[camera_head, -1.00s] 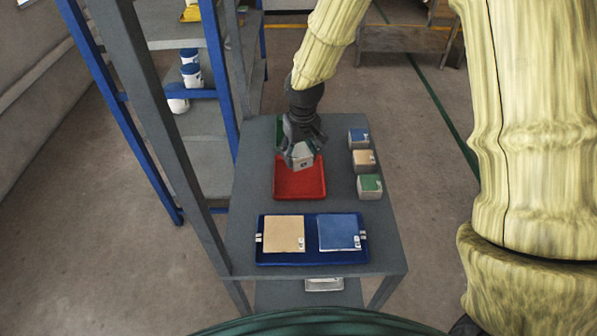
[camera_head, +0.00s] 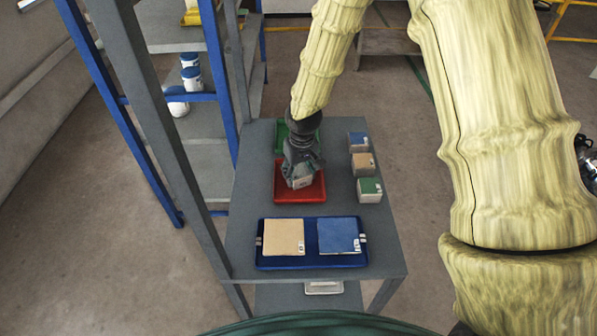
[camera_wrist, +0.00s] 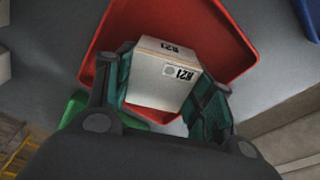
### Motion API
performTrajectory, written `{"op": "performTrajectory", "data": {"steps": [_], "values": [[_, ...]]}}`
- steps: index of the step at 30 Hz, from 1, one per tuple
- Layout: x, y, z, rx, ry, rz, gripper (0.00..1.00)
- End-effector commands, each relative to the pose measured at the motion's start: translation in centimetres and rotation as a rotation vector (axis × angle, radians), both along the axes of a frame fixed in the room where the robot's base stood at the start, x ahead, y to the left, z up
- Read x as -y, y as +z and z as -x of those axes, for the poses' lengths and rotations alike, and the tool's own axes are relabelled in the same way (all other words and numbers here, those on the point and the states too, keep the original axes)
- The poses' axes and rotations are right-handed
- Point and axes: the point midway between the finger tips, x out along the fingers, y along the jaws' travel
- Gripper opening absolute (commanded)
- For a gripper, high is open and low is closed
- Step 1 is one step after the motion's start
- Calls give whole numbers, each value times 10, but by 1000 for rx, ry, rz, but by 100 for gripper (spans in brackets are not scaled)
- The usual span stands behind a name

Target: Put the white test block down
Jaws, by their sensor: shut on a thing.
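The white test block (camera_wrist: 160,75) is between the fingers of my gripper (camera_wrist: 165,95) in the wrist view, with a printed label on its side. My gripper is shut on it. In the head view my gripper (camera_head: 301,180) is over the red tray (camera_head: 288,195), and only a small part of the white block (camera_head: 303,183) shows below the fingers. The red tray also shows behind the block in the wrist view (camera_wrist: 215,40). I cannot tell whether the block touches the tray floor.
A green tray (camera_head: 281,135) lies behind the red one. Blocks topped blue (camera_head: 358,141), tan (camera_head: 363,164) and green (camera_head: 369,190) stand in a column to the right. In front, a blue tray (camera_head: 310,262) holds a tan tile (camera_head: 284,237) and a blue tile (camera_head: 338,235).

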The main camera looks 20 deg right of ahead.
Motion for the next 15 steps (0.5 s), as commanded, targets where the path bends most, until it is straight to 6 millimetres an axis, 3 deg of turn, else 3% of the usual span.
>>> {"op": "performTrajectory", "data": {"steps": [3, 4, 7, 15], "values": [[0, -2, 0, 0, 0, 0, 17], [0, -3, 0, -1, 0, 0, 55], [0, -2, 0, 0, 0, 0, 73], [0, -2, 0, 0, 0, 0, 75]]}}
